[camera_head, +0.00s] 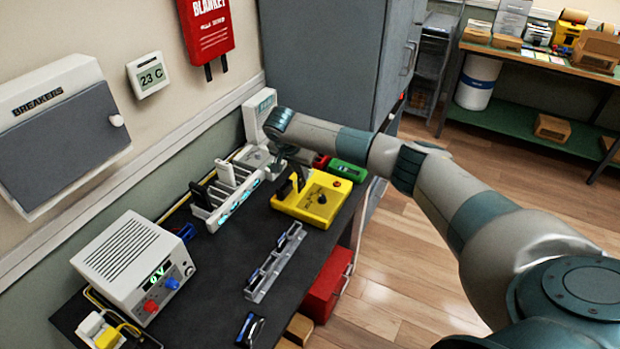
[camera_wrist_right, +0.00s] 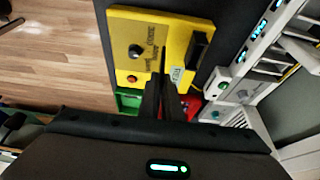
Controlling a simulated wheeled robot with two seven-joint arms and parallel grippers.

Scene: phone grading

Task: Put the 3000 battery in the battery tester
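The yellow battery tester (camera_head: 325,196) sits at the far part of the dark table, with a black holder (camera_head: 284,188) on its left side. The tester (camera_wrist_right: 133,30) and its holder (camera_wrist_right: 200,46) also show in the right wrist view. My right gripper (camera_wrist_right: 162,88) is over the tester's far edge, its fingers close together. A thin dark piece, seen edge-on, sticks out past the fingertips; it looks like a battery (camera_wrist_right: 163,58), but no number on it is readable. It is beside the holder, not in it. My left gripper is not in view.
A white slotted rack (camera_head: 222,196) stands left of the tester. A clear tray (camera_head: 262,290) with dark flat pieces lies nearer. A green block (camera_head: 348,170) is behind the tester. A power supply (camera_head: 135,262) stands front left. Bare tabletop lies between the tray and the power supply.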

